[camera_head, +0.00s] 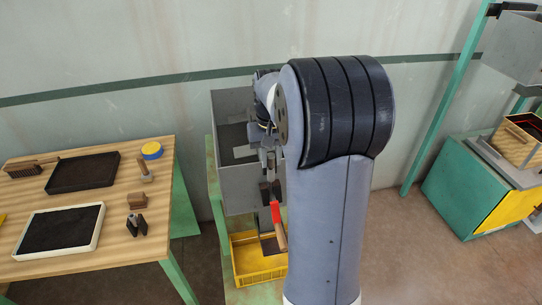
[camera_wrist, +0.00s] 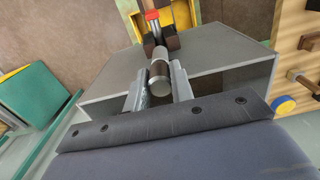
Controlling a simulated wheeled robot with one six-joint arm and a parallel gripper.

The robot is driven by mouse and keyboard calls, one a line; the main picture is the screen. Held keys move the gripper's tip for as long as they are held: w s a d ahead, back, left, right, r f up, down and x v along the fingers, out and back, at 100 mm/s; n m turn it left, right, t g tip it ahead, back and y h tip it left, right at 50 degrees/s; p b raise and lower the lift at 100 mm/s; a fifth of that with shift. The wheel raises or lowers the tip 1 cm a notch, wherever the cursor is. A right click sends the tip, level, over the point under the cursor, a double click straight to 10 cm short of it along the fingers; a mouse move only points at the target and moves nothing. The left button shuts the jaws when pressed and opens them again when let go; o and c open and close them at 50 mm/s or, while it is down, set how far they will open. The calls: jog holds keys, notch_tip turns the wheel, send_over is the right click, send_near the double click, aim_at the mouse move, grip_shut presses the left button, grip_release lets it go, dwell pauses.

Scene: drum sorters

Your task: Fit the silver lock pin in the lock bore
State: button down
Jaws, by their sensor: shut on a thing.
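My gripper (camera_wrist: 159,82) is shut on the silver lock pin (camera_wrist: 158,72), a short round cylinder between the two grey fingers in the wrist view. The pin's far end points towards a pair of dark blocks (camera_wrist: 173,40) on the grey housing (camera_wrist: 215,72). I cannot tell whether the pin touches them. A red-sleeved lever (camera_wrist: 152,16) lies just beyond the blocks. In the head view my gripper (camera_head: 268,160) is at the front of the grey housing (camera_head: 243,190), above the red sleeve (camera_head: 277,213). The lock bore cannot be made out.
A yellow crate (camera_head: 256,277) stands below the housing. At left, a wooden table (camera_head: 120,225) holds a black tray (camera_head: 82,172), a white-rimmed tray (camera_head: 58,254), a brush and small parts. A green and yellow cabinet (camera_head: 470,190) stands at right. My arm hides the middle.

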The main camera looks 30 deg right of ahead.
jog(key=shift+f, duration=0.45)
jog(key=c, duration=1.1)
grip_release()
jog(key=shift+c, duration=0.2)
jog(key=shift+r, duration=0.1)
notch_tip(320, 180, up, 11)
jog(key=shift+f+b, duration=0.15)
jog(key=shift+b, duration=0.3)
jog(key=shift+f, duration=0.1)
notch_tip(320, 180, down, 10)
jog(key=shift+f, duration=0.2)
jog(key=shift+r+p, duration=0.5)
jog(key=shift+p, duration=0.1)
jog(key=shift+f, duration=0.15)
